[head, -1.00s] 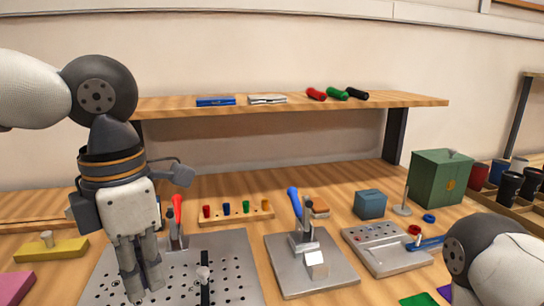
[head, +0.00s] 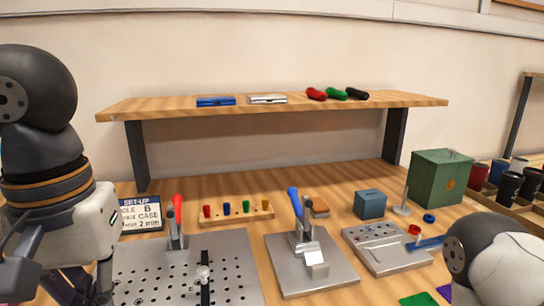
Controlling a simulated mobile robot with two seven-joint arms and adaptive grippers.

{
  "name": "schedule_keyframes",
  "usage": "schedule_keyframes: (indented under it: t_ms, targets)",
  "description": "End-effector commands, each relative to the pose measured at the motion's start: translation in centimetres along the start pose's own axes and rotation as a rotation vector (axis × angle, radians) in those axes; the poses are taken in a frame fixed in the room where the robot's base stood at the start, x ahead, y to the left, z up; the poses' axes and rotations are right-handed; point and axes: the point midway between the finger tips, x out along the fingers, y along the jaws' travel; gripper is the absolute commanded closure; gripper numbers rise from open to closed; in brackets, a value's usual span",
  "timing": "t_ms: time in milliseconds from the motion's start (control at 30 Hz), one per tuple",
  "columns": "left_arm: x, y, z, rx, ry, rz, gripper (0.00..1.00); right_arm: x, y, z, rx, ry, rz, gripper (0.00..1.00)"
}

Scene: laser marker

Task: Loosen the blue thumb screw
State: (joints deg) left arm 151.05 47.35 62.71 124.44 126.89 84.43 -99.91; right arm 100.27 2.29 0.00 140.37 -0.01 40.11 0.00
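No part is clearly recognisable as a blue thumb screw. Small blue parts in view are a blue peg (head: 246,207) in a wooden rack, a blue ring (head: 428,218) on the table and a blue piece (head: 430,243) at the right edge of a grey tray. My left gripper (head: 80,290) is at the lower left, beside the perforated plate (head: 232,252). Its fingertips are cut off by the frame, so its opening does not show. My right arm (head: 490,255) shows at the lower right; its gripper is out of view.
A red-handled clamp (head: 177,215) stands on the perforated plate. A blue-handled clamp (head: 296,203) stands on a second plate (head: 335,272). The grey tray (head: 395,262), a blue box (head: 370,204) and a green box (head: 440,177) are at right. A shelf (head: 270,106) spans the back.

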Motion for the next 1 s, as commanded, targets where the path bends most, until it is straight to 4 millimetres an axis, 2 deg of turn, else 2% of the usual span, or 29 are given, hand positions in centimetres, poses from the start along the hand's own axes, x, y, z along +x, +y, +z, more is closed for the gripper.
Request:
schedule_keyframes:
  t_ms: [300,433,600,1000]
  targets:
    - [4.8,-0.1,0.1,0.006,-0.004,-0.003,1.0,0.0,0.0,0.0,0.0,-0.001,0.0,1.0]
    - [6.2,0.0,0.1,0.004,-0.004,-0.002,1.0,0.0,0.0,0.0,0.0,0.0,0.0,1.0]
    - [6.8,0.0,0.0,0.004,-0.001,-0.001,1.0,0.0,0.0,0.0,0.0,0.0,0.0,1.0]
    - [6.7,0.0,-0.1,0.002,-0.001,-0.001,1.0,0.0,0.0,0.0,0.0,0.0,0.0,1.0]
